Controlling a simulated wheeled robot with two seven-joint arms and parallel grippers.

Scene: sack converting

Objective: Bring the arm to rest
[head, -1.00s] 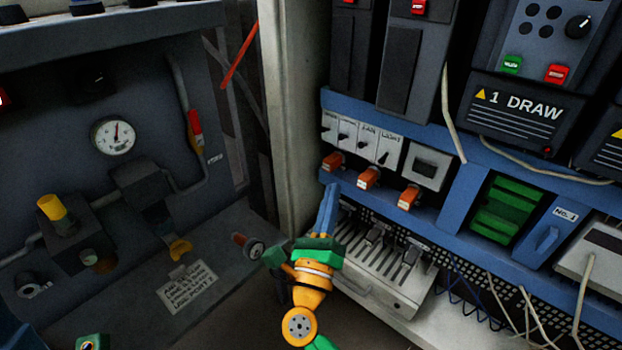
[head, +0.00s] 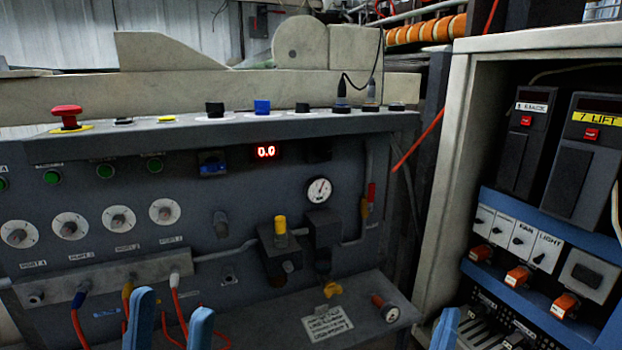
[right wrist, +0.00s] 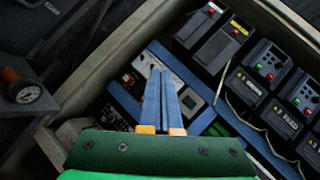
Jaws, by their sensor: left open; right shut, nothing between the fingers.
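My left gripper (head: 171,310) shows at the bottom left of the head view. Its two blue fingers stand apart with nothing between them, in front of the grey control panel (head: 120,215). My right gripper (head: 446,327) shows only as a blue fingertip at the bottom edge of the head view, in front of the open cabinet. In the right wrist view my right gripper (right wrist: 161,72) has its two blue fingers together and empty, pointing toward the cabinet's switches. The rest of both arms is out of the head view.
The panel carries a red mushroom button (head: 67,116), a pressure gauge (head: 319,190), a yellow knob (head: 280,224) and coloured hoses. The open cabinet (head: 462,130) at right holds drive units (head: 574,160) and orange switches (head: 517,276). A placard (head: 327,323) lies on the lower ledge.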

